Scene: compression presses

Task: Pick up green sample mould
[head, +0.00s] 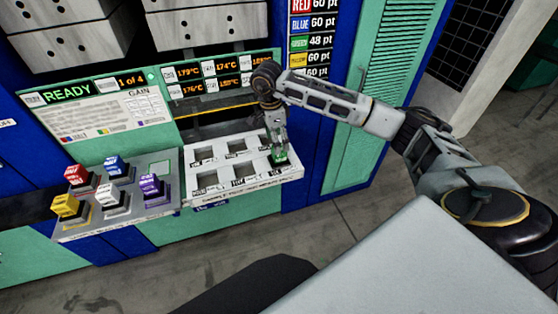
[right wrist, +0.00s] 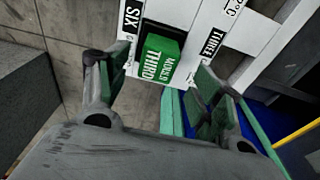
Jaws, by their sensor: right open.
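The green sample mould (head: 280,157) sits at the right front corner of the white slotted tray (head: 242,182). In the right wrist view the green mould (right wrist: 160,58) shows a label reading "MOULD" and "THIRD", beside tray markings "SIX" and "THREE". My right gripper (head: 277,143) is over the mould from above. In the right wrist view its open fingers (right wrist: 160,82) are to either side of the mould, with visible gaps; I cannot tell how deep they reach. My left gripper is not in view.
A grey shelf (head: 132,206) left of the tray holds red (head: 80,178), blue (head: 117,167), purple (head: 153,188), yellow (head: 67,207) and white (head: 110,200) moulds. The other tray slots look empty. A panel with a "READY" display (head: 68,93) rises behind. Open floor lies in front.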

